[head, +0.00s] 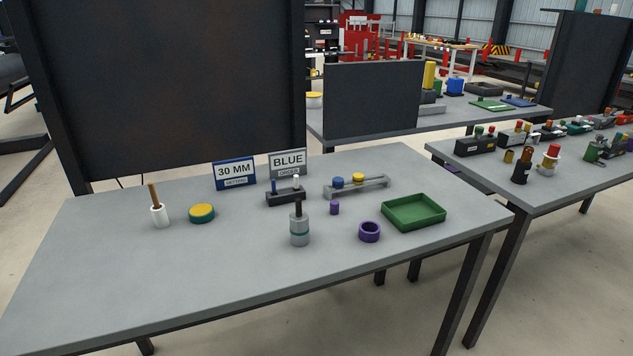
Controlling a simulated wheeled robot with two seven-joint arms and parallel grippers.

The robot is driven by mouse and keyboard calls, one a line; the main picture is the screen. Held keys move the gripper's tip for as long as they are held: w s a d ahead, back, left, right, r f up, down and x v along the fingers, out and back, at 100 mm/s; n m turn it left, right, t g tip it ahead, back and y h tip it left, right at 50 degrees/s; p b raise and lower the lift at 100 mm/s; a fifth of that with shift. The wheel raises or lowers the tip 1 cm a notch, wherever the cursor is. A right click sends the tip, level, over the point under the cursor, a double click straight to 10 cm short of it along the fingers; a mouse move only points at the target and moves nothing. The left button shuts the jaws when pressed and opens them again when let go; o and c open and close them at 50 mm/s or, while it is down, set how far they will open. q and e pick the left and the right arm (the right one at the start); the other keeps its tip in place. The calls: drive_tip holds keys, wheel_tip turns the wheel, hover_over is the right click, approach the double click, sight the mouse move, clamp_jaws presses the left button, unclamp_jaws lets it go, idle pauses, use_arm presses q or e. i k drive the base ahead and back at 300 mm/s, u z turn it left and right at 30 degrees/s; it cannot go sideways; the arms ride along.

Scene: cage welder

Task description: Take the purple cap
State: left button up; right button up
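Two purple things are on the grey table (150,270) in the head view. One is a small solid purple cylinder (335,208) standing upright near the middle. The other is a wider, short purple ring or cup (370,233) with a dark hollow top, in front of the green tray's left corner. I cannot tell for sure which of them is the cap. They stand apart, and nothing covers them. Neither of my grippers is in view.
A grey cylinder with a dark stem (299,232) stands left of the ring. A green tray (413,212) is at right. Behind are a rack with blue and yellow caps (357,186), a black holder (286,197) and signs (234,174). The front left is clear.

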sight(334, 204)
drive_tip(key=z, duration=1.95)
drive_tip(key=i, duration=2.25)
drive_tip(key=u, duration=3.75)
